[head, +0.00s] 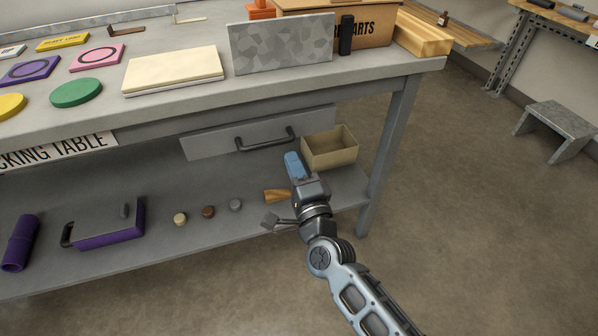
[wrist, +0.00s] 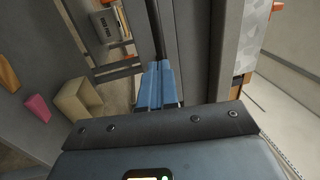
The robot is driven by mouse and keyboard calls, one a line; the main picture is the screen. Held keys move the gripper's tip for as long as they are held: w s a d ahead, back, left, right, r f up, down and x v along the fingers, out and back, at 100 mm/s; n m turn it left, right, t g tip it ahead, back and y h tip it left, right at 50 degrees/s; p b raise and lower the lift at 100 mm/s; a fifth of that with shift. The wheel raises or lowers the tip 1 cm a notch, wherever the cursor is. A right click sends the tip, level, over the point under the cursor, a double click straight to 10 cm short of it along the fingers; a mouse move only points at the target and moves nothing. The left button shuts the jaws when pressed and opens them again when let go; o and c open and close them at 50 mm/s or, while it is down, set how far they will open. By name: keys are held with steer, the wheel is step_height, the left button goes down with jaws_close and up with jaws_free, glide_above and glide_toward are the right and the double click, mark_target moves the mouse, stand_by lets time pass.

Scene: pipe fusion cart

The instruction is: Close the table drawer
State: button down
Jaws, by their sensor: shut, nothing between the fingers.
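The table drawer's grey front (head: 212,143) shows under the tabletop in the head view, with a dark bar handle (head: 265,143) on it. The front appears to stand out a little from the table, but I cannot tell how far. My gripper (head: 293,160), with blue fingers, is just below and right of the handle's right end. The fingers are together and hold nothing. In the wrist view the gripper (wrist: 157,82) points toward a grey panel (wrist: 198,45), likely the drawer front. Whether the fingertips touch it I cannot tell.
An open tan bin (head: 330,150) stands on the lower shelf, right of my gripper. A purple toolbox (head: 108,232) and several small cylinders are also on that shelf. The tabletop (head: 180,108) holds a patterned slab (head: 282,45) and other parts.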

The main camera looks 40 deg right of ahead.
steer(key=v, duration=1.1)
steer(key=shift+b, duration=0.35)
steer(key=shift+r, duration=0.1)
steer(key=s+a+r+n+g+y, duration=0.1)
steer(key=s+r+n+g+y, duration=0.15)
steer(key=s+n, duration=0.6)
steer(key=s+a+r+n+g+y, duration=0.1)
steer(key=s+r+n+y, duration=0.15)
steer(key=s+n, duration=0.65)
steer(key=s+a+r+n+g+y, duration=0.1)
steer(key=s+a+r+n, duration=0.2)
steer(key=s, duration=1)
step_height(320, 180, up, 13)
steer(key=d+p, duration=0.1)
steer(key=p, duration=1.2)
steer(key=shift+w+d+n, duration=0.2)
steer(key=shift+w+n, duration=0.2)
steer(key=shift+n, duration=0.05)
